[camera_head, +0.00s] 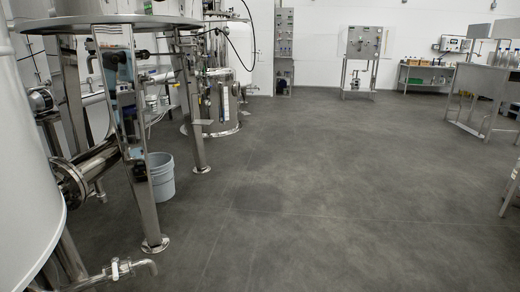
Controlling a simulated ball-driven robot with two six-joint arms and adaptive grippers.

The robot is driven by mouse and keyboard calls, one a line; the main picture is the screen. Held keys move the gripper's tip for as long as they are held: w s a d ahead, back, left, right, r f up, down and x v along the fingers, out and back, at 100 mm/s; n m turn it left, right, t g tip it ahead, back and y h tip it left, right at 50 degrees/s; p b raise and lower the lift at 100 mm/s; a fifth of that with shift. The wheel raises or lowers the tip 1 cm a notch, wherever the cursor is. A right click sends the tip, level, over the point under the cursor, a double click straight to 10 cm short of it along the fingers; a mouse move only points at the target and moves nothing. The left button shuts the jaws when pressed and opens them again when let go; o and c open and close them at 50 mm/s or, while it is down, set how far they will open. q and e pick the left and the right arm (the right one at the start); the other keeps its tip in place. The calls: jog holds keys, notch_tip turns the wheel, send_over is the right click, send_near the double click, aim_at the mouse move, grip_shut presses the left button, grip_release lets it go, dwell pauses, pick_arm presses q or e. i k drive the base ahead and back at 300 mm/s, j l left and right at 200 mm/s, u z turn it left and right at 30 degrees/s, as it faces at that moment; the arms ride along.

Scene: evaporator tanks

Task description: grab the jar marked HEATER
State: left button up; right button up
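I cannot make out a jar marked HEATER. Several small bottles and jars (508,56) stand on the steel bench at the right edge, too small for any label to be read. More small containers (415,62) are on a shelf unit at the back right, also unreadable. Neither of my grippers shows in the head view.
Steel tanks, legs and pipes fill the left, with a grey bucket (161,178) beside a tank leg (150,205). A pipe elbow (145,265) juts out low at front left. A control cabinet (364,43) stands at the back. The grey floor (310,180) is clear.

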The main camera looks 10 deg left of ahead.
aim_at(164, 99)
jog(key=i+u, duration=0.1)
jog(key=i, duration=0.9)
jog(key=i+l+u, duration=0.15)
jog(key=i, duration=0.8)
jog(key=i+j+u, duration=0.1)
jog(key=i+u, duration=0.4)
jog(key=i+l+u, duration=0.1)
jog(key=i+u, duration=0.4)
jog(key=i+l+u, duration=0.35)
jog(key=i+u, duration=0.15)
jog(key=i, duration=0.15)
